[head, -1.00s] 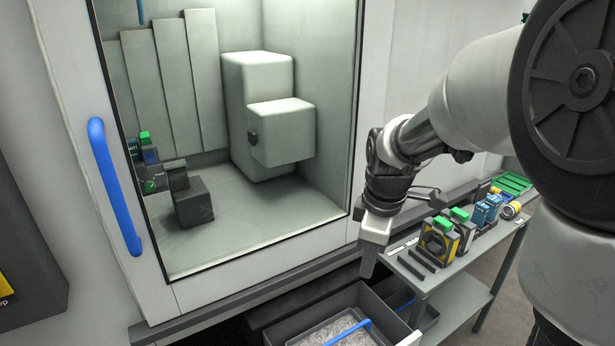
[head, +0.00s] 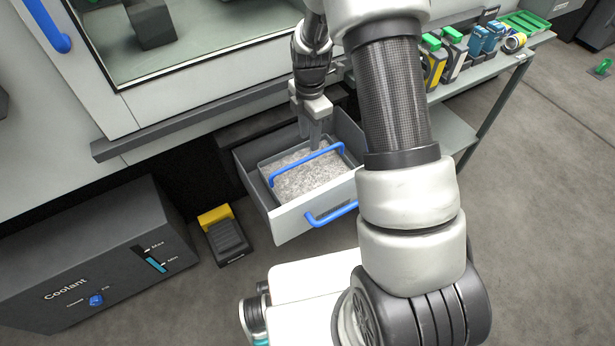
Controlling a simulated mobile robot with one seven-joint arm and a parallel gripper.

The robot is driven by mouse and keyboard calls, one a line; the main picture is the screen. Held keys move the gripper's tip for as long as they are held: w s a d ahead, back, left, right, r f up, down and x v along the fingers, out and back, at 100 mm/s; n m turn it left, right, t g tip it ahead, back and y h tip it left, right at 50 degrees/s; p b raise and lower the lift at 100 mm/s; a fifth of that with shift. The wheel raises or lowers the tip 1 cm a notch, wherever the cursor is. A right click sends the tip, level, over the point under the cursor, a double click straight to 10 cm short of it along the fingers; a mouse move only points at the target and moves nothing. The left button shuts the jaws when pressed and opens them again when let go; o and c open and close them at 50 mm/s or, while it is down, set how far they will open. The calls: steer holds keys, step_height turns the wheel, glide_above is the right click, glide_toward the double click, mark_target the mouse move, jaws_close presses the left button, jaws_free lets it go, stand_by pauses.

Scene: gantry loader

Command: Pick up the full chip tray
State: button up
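The full chip tray (head: 268,176) is a dark grey tray heaped with pale metal chips (head: 305,178). It sits inside a pulled-out grey drawer (head: 290,222) under the machine. A blue bar handle (head: 308,164) spans the tray above the chips. My gripper (head: 312,140) points down just above the far side of the tray, close to the blue bar. Its two fingers look apart with nothing between them. It does not appear to hold the bar. My arm hides the drawer's right side.
The drawer front has its own blue handle (head: 331,214). A yellow and black foot pedal (head: 226,238) and a dark coolant tank (head: 95,262) stand to the left.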

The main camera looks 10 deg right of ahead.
mark_target(308, 157)
step_height(308, 157, down, 5)
steer(key=shift+f+b, duration=0.2)
steer(key=shift+b, duration=0.25)
steer(key=shift+w+a+f+b, duration=0.15)
steer(key=shift+f+b, duration=0.3)
steer(key=shift+f, duration=0.9)
steer(key=shift+w+d+f+b, duration=0.1)
steer(key=shift+f+b, duration=0.3)
steer(key=shift+f, duration=0.9)
steer(key=shift+c, duration=0.2)
steer(key=shift+a, duration=0.1)
jaws_close()
steer(key=shift+r, duration=0.1)
